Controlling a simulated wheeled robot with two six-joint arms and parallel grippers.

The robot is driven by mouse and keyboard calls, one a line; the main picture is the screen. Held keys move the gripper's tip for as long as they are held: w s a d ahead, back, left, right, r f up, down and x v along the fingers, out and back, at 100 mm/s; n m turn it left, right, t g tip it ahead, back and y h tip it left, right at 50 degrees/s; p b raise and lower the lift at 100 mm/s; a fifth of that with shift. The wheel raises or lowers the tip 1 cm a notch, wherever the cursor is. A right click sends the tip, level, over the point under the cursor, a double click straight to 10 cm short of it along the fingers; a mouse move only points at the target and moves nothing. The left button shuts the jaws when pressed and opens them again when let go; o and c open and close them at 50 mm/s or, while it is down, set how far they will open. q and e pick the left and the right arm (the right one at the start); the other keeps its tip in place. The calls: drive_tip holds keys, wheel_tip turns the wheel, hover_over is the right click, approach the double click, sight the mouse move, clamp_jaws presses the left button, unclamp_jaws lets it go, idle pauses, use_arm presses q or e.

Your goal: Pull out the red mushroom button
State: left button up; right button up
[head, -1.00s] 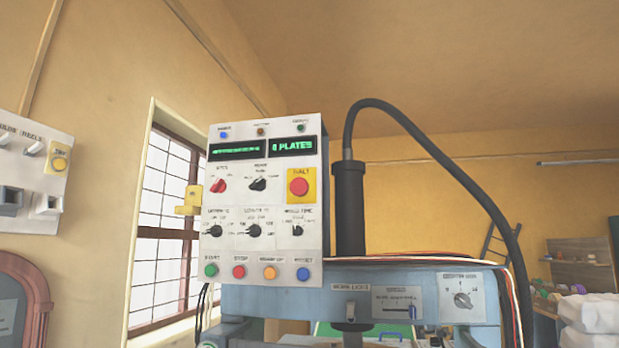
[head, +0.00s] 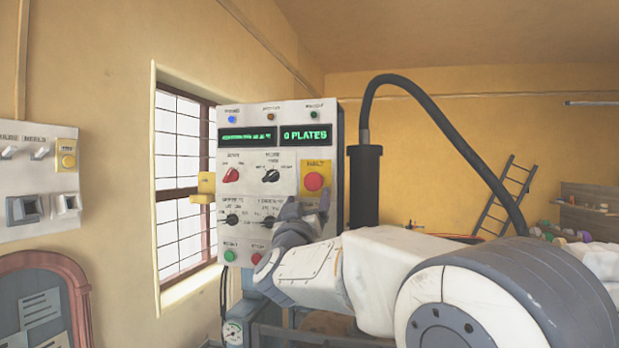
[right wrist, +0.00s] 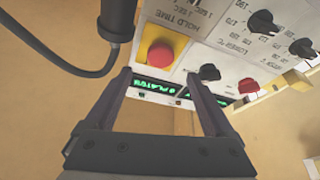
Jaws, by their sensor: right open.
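The red mushroom button (head: 314,181) sits on a yellow square plate marked HALT, at the right of the white control panel (head: 287,187). My right gripper (head: 309,204) is open and empty, in front of the panel, with its fingertips just below the button in the head view. In the right wrist view the button (right wrist: 160,54) shows slightly above the gap between the open fingertips (right wrist: 157,76), uncovered. I see no contact between fingers and button. My left gripper is in neither view.
A red selector knob (head: 231,175) and black knobs (head: 271,175) sit left of the button. A dark cylinder (head: 364,190) with a thick black hose stands right of the panel. A yellow box (head: 205,187) sticks out at the panel's left edge.

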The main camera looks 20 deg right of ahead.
sight(313, 183)
drive_tip(key=p+x, duration=0.3)
drive_tip(key=x, duration=0.4)
drive_tip(key=shift+w+r, duration=0.1)
drive_tip(key=shift+w+d+p, duration=0.15)
drive_tip(key=shift+w+p, duration=0.2)
drive_tip(key=shift+c, duration=0.3)
